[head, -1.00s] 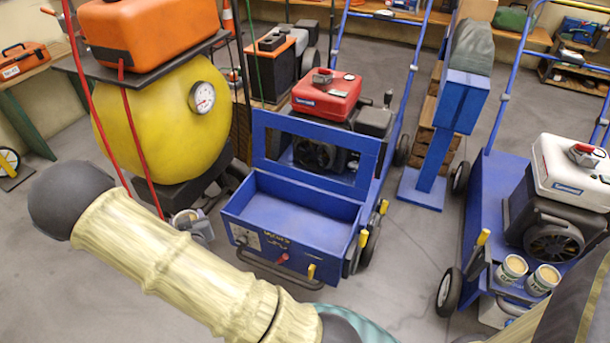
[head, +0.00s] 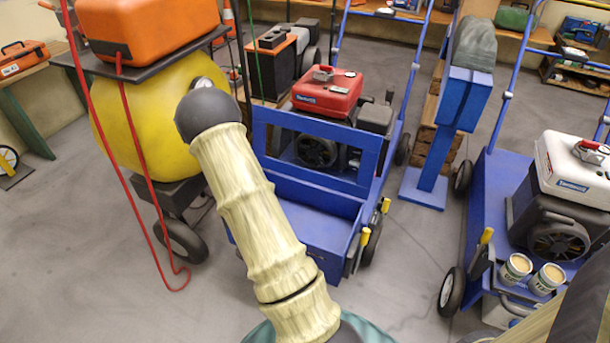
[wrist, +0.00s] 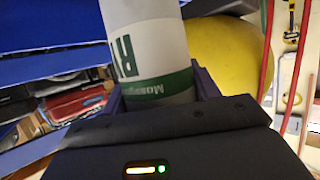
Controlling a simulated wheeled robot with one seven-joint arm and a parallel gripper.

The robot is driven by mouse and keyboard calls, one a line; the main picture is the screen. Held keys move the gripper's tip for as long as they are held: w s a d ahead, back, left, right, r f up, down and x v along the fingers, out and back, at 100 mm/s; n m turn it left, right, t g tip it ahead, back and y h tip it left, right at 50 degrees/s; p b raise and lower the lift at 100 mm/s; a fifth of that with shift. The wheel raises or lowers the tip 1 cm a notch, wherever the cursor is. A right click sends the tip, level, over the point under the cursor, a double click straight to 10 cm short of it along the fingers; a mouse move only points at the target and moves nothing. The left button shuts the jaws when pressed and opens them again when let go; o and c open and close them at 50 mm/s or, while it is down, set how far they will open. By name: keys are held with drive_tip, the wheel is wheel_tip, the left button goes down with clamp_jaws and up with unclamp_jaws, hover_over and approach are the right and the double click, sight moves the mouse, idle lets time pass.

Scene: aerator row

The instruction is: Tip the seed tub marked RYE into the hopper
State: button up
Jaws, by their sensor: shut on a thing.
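The hopper (head: 322,228) is an open blue box on the front of the blue cart in the head view. My arm crosses in front of its left part. My gripper and the held tub do not show in the head view.
An upright blue frame (head: 372,153) stands behind the hopper, before a red-topped engine (head: 326,92). A yellow tank (head: 130,120) with red hoses stands left. Two tubs (head: 515,268) (head: 548,278) stand on the right-hand cart. Bare floor lies right of the hopper.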

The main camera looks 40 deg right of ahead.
drive_tip(key=s+d+r+b, duration=0.1)
drive_tip(key=s+d, duration=0.3)
drive_tip(key=d, duration=0.4)
drive_tip(key=s+d+r+b, duration=0.1)
drive_tip(key=s+d+r, duration=0.3)
drive_tip(key=d, duration=0.5)
drive_tip(key=shift+s+d+r, duration=0.2)
drive_tip(key=shift+s+d, duration=0.05)
drive_tip(key=shift+s, duration=0.4)
drive_tip(key=shift+a, duration=0.15)
wheel_tip(320, 180, down, 8)
drive_tip(key=n+g+h+p, duration=0.3)
drive_tip(key=n+g+p, duration=0.2)
drive_tip(key=g+p, duration=0.6)
drive_tip(key=shift+w+r+p, duration=0.15)
drive_tip(key=shift+r+p, duration=0.1)
drive_tip(key=shift+p, duration=1)
